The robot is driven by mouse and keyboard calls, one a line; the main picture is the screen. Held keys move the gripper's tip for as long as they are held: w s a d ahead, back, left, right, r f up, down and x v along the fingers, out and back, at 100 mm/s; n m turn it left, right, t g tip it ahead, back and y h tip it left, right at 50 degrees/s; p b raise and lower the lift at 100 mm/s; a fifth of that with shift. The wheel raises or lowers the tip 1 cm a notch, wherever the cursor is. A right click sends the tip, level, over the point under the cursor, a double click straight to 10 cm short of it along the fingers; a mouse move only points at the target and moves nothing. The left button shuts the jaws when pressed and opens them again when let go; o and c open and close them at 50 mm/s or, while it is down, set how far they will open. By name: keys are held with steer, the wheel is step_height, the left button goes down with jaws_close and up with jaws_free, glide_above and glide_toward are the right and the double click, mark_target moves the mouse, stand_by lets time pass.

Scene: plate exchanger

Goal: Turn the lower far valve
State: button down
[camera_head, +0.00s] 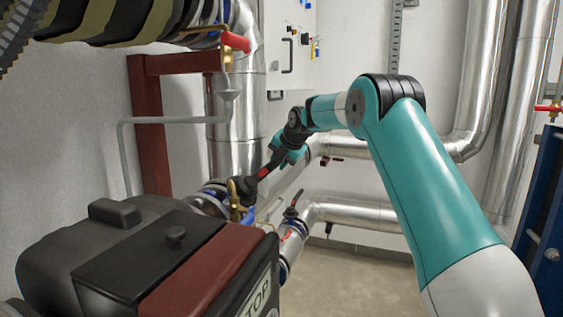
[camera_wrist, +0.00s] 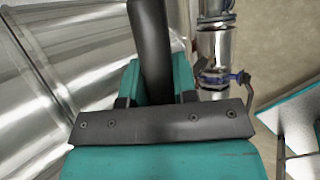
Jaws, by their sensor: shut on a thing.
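A black valve lever with a red band (camera_head: 263,174) slants up and right from a valve body (camera_head: 240,191) on a silver pipe. My gripper (camera_head: 288,151) is shut on the upper part of this lever. In the wrist view the dark lever (camera_wrist: 152,45) passes between my teal fingers (camera_wrist: 156,85). A second valve (camera_head: 291,222), lower and farther back, has a dark lever (camera_head: 294,201) standing up at a tilt.
A dark pump-like unit with a red panel (camera_head: 205,262) fills the lower left. Silver pipes (camera_head: 350,212) run behind my gripper. A red-handled valve (camera_head: 235,42) is above. A blue frame (camera_head: 544,215) stands at right. Floor (camera_head: 350,272) is clear in the middle.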

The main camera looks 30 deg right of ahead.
steer(key=c, duration=0.9)
jaws_free()
steer(key=shift+w+a+r, duration=0.15)
steer(key=shift+w+r, duration=0.05)
steer(key=shift+r, duration=0.15)
steer(key=shift+f, duration=0.1)
steer(key=shift+s, duration=0.1)
steer(key=b+v, duration=0.1)
steer(key=v, duration=1.6)
steer(key=shift+s+b, duration=0.2)
steer(key=shift+b, duration=0.15)
